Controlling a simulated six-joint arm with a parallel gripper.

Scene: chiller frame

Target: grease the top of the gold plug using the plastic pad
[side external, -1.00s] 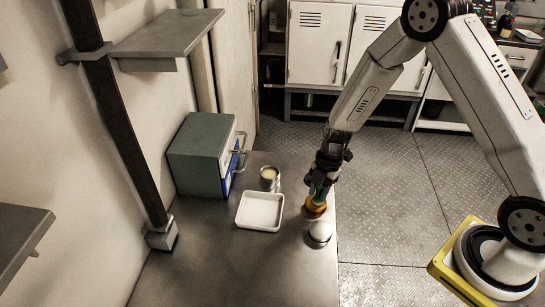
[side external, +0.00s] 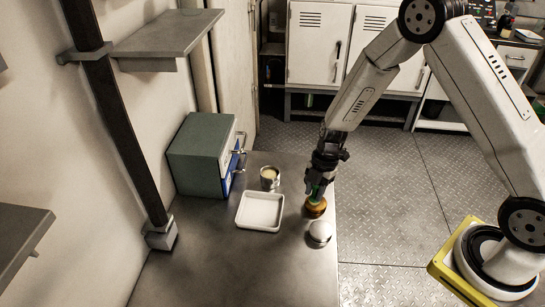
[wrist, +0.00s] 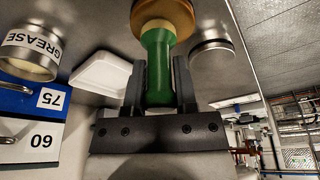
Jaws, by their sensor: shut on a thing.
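My gripper (side external: 318,183) is shut on the green handle (wrist: 157,70) of a tool, with one finger on each side in the wrist view. The handle meets an orange-brown round head (wrist: 162,14) at a pale collar. In the side view the head (side external: 315,207) is low over the table, near its right edge; I cannot tell whether it touches the table. A silver round piece with a pale domed top (side external: 320,231) stands just in front of it and also shows in the wrist view (wrist: 212,55). I cannot make out a separate gold plug or name the head's material.
A metal tin (side external: 270,185) marked GREASE in the wrist view (wrist: 28,58) stands behind a white tray (side external: 260,227). A green-grey box (side external: 194,152) with handles stands at the back left. A dark post rises at the left. The front table is clear.

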